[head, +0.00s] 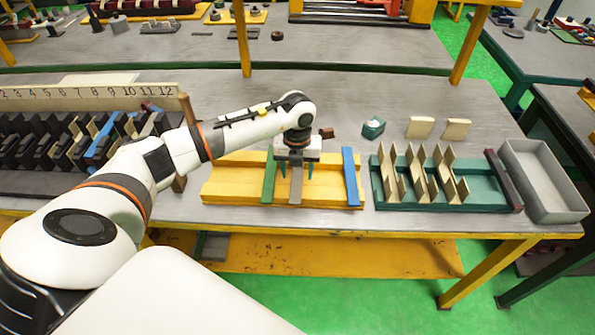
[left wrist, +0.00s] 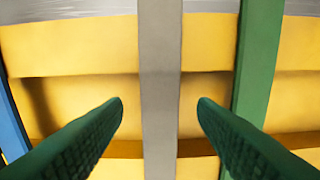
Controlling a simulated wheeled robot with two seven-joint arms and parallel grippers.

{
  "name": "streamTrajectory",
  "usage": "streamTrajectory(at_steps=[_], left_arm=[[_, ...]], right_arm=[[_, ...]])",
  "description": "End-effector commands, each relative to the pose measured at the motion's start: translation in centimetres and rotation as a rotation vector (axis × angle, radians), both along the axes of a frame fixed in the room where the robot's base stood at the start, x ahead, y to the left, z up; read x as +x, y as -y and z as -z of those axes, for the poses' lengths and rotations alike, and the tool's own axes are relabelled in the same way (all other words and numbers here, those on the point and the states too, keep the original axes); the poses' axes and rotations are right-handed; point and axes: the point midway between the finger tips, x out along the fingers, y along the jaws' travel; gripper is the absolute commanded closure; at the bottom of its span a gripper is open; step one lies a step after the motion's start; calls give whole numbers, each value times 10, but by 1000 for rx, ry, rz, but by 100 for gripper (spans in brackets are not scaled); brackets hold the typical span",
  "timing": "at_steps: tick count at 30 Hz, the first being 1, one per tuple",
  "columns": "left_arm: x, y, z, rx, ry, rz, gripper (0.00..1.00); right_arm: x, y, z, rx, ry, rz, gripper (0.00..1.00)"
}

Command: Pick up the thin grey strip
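The thin grey strip (head: 295,193) lies across the yellow tray (head: 230,182), between a green strip (head: 269,178) and a blue strip (head: 351,178). In the left wrist view the grey strip (left wrist: 160,60) runs straight up the middle, with the green strip (left wrist: 258,60) on the right and a blue edge (left wrist: 12,125) on the left. My left gripper (head: 297,172) is above the grey strip, pointing down. Its two green fingers (left wrist: 160,104) are open, one on each side of the strip, with gaps between. My right gripper is not in view.
A green tray (head: 490,193) with several folded cream pieces stands to the right, then an empty grey bin (head: 541,178). A small teal container (head: 373,128) and two cream blocks (head: 420,127) lie behind. A numbered rack (head: 80,98) with dark pieces stands at left.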

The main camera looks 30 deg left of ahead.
Motion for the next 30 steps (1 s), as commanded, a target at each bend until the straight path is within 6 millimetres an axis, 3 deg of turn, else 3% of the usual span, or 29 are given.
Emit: streamTrajectory(at_steps=[1, 9, 10, 20, 30], left_arm=[[0, 0, 0, 0, 0, 0, 54], [0, 0, -1, 0, 0, 0, 98], [0, 0, -1, 0, 0, 0, 100], [1, -1, -11, 1, 3, 0, 100], [1, 0, -76, 1, 5, 0, 100]], right_arm=[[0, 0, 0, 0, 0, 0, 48], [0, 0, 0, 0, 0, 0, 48], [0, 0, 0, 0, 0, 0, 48], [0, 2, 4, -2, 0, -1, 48], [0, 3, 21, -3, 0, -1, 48]])
